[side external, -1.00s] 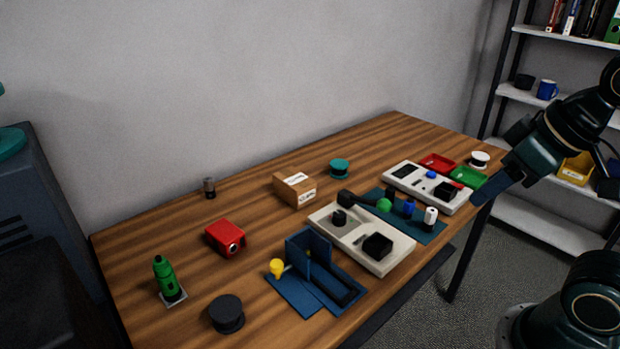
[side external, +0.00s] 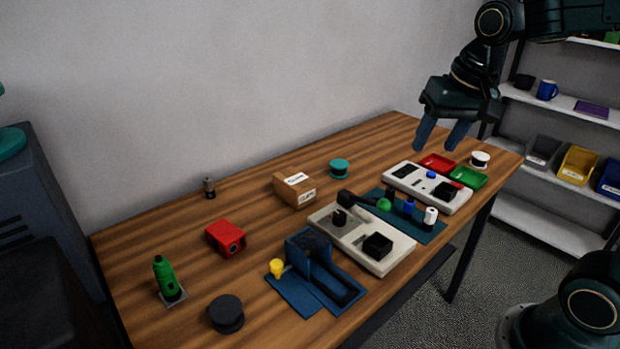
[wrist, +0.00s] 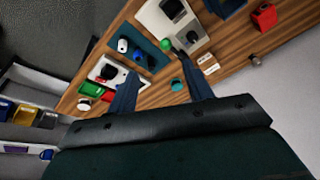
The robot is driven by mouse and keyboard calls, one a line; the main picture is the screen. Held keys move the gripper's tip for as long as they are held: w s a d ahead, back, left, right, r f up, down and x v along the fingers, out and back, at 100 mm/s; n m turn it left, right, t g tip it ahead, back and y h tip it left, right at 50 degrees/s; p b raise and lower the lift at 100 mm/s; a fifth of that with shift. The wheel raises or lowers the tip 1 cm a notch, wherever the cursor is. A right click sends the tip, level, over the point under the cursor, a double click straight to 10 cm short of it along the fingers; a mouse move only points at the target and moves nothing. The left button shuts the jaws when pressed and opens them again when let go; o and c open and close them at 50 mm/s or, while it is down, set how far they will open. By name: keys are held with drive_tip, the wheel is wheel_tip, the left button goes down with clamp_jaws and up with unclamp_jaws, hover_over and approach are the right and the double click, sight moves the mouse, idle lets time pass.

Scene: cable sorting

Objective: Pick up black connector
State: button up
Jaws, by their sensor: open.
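A small upright black connector (side external: 390,193) stands on the teal mat (side external: 428,232), beside green (side external: 384,205), blue (side external: 409,206) and white (side external: 430,217) pieces. In the wrist view this mat (wrist: 152,50) lies beyond my fingertips, and the black connector is too small to tell apart there. My gripper (side external: 438,143) is open and empty, fingers pointing down, above the back right of the table. It is apart from the connector, up and to its right in the side view. Its two spread fingers also show in the wrist view (wrist: 160,68).
Near the gripper are a pale device (side external: 440,203), red (side external: 437,161) and green (side external: 470,177) trays and a white spool (side external: 480,159). A second pale device (side external: 345,240) flanks the mat. A cardboard box (side external: 293,190) and teal spool (side external: 339,168) stand behind.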

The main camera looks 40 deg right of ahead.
drive_tip(key=w+d+f+m+g, duration=0.2)
drive_tip(key=w+d+f+m, duration=0.35)
drive_tip(key=w, duration=0.35)
drive_tip(key=m+g, duration=0.1)
drive_tip(key=m, duration=0.3)
hover_over(391, 188)
wheel_tip(391, 188, down, 8)
drive_tip(key=shift+w+r+n, duration=0.1)
drive_tip(key=shift+n, duration=0.15)
drive_tip(key=shift+f, duration=4.25)
drive_tip(key=shift+f, duration=2.6)
